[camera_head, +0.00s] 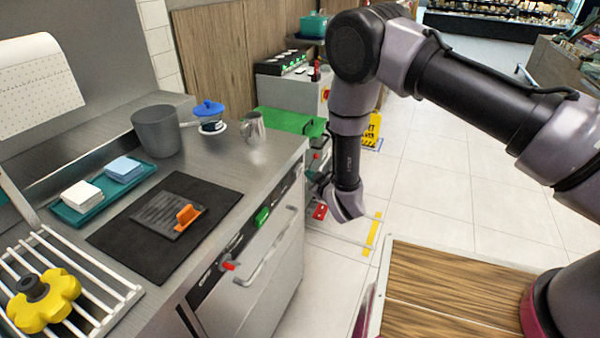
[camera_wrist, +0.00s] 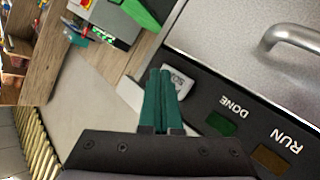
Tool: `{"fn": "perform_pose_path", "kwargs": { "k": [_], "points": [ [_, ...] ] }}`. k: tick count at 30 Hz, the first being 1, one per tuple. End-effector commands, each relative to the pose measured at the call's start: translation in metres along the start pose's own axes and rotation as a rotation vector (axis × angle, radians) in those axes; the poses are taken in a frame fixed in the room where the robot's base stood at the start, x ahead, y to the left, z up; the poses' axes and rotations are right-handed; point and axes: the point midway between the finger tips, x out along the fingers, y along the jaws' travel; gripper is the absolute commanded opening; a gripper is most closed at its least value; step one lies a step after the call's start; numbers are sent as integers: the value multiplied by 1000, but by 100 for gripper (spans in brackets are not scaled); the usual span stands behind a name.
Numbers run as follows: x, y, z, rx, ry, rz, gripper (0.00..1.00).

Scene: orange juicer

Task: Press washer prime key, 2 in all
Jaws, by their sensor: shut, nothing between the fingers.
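The washer's dark front panel (camera_head: 248,232) runs under the steel counter edge in the head view. In the wrist view the panel carries a dark green light marked DONE (camera_wrist: 221,124) and a brown light marked RUN (camera_wrist: 270,160). A pale key or plate (camera_wrist: 180,79) with partly hidden lettering sits at the panel's end, so I cannot tell if it is the prime key. My gripper (camera_wrist: 161,75) is shut and empty, its green fingertips right beside this pale piece and overlapping it. Whether they touch it is unclear.
The washer door handle (camera_head: 270,250) sticks out below the panel, with a red knob (camera_head: 229,266) and a green piece (camera_head: 262,217) nearby. The counter holds a grey pot (camera_head: 157,130), a metal jug (camera_head: 253,128) and a dark mat (camera_head: 125,242). Tiled floor (camera_head: 430,150) lies open to the right.

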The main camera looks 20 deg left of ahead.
Motion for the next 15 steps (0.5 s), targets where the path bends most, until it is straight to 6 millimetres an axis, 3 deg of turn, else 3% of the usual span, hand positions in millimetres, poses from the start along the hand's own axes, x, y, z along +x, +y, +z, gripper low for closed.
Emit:
{"fn": "perform_pose_path", "kwargs": {
  "k": [15],
  "points": [
    [6,-4,-4,0,0,0,0]
  ]
}}
